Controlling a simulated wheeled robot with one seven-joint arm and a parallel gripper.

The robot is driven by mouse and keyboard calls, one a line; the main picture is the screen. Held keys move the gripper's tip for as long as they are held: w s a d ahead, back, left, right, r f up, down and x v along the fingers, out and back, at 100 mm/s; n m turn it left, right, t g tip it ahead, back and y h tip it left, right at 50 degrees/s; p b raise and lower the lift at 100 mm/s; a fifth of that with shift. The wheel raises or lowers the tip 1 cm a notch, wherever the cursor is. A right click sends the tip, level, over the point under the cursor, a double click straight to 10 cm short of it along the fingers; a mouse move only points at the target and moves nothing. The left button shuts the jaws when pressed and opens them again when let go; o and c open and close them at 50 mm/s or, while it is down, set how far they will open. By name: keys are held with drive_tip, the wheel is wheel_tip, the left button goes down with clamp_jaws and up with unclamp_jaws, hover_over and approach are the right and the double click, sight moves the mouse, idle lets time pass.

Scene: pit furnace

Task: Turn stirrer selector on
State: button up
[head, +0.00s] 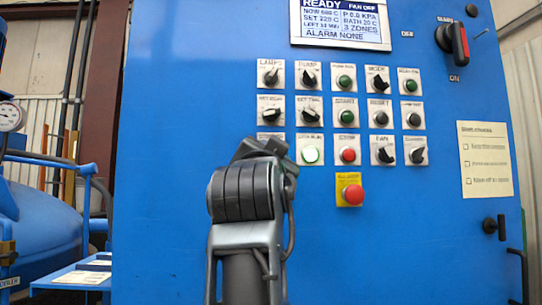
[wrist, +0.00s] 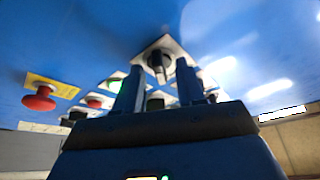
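My gripper (wrist: 160,82) is open in the wrist view, its two fingers apart with nothing between them. A dark selector knob on a pale plate (wrist: 157,62) shows just beyond the fingertips, at a corner of the control group. In the head view my gripper (head: 265,150) is in front of the lower left of the blue panel and mostly hides the bottom-left selector plate (head: 270,135). Contact with the knob cannot be told. The labels are too small or covered to read as stirrer. A black selector (head: 417,156) also sits at the bottom right.
A display (head: 341,22) is above.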

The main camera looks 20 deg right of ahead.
drive_tip(key=v, duration=0.7)
drive_tip(key=shift+s+a+f+b, duration=0.2)
drive_tip(key=shift+s+b, duration=0.1)
idle(0.3)
